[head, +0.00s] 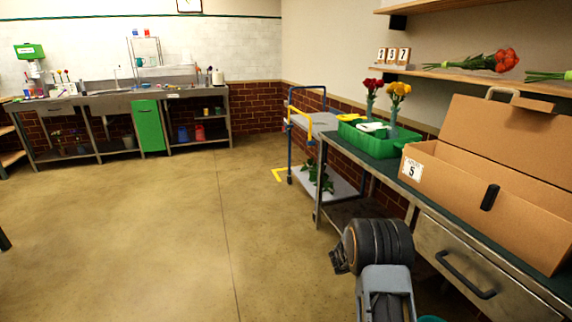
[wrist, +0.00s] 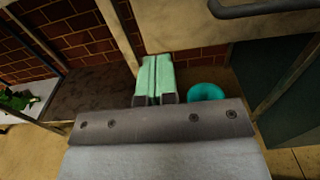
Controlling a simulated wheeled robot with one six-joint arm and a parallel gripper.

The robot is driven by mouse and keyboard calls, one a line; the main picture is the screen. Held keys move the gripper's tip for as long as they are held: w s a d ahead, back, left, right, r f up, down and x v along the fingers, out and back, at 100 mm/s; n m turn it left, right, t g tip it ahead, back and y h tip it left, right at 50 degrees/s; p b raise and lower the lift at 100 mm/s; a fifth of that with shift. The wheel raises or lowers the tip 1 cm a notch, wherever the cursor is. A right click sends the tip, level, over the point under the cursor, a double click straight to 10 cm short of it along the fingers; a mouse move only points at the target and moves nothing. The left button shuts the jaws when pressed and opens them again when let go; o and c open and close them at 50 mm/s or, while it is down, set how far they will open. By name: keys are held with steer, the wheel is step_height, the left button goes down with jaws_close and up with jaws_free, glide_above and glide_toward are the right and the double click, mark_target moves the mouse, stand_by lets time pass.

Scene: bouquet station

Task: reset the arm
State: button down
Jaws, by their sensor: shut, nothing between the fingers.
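My gripper (wrist: 156,72) shows in the wrist view as two pale green fingers side by side, closed together with nothing between them. It points toward the brick wall and lower shelf under the workbench. In the head view my arm (head: 380,265) is folded in front of the bench's left part, low beside the drawer; the fingers cannot be made out there. The arm seems to touch nothing, though the gap to the bench is hard to judge.
The workbench (head: 447,205) holds a cardboard box (head: 462,200), a green tray (head: 352,137) and flower vases. Its drawer handle (head: 465,277) sticks out near my arm. A teal round object (wrist: 206,91) is beside my fingers. A cart (head: 318,125) stands beyond. Open floor lies left.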

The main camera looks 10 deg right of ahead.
steer(key=s+a+f+m+g+y, duration=0.1)
steer(key=s+f+m+g+y, duration=0.3)
steer(key=s, duration=0.3)
steer(key=s+a+r+m+g+y+p, duration=0.2)
steer(key=s+a+r+m+y+p, duration=0.5)
steer(key=a+m, duration=0.25)
steer(key=s+a+r+m+t+y+p, duration=0.2)
steer(key=a+r+p, duration=0.3)
steer(key=r, duration=0.4)
steer(key=s+a+r+m+t+y+p, duration=0.2)
steer(key=s+a+r+p, duration=0.2)
steer(key=a+r, duration=0.3)
steer(key=s+a+r+m+t+y+p, duration=0.2)
steer(key=a+r+p, duration=0.3)
steer(key=r, duration=0.8)
steer(key=shift+s+a+r+t+y+p, duration=0.25)
steer(key=shift+s+a+t+y+p, duration=0.2)
steer(key=shift+p, duration=0.45)
steer(key=shift+d, duration=0.15)
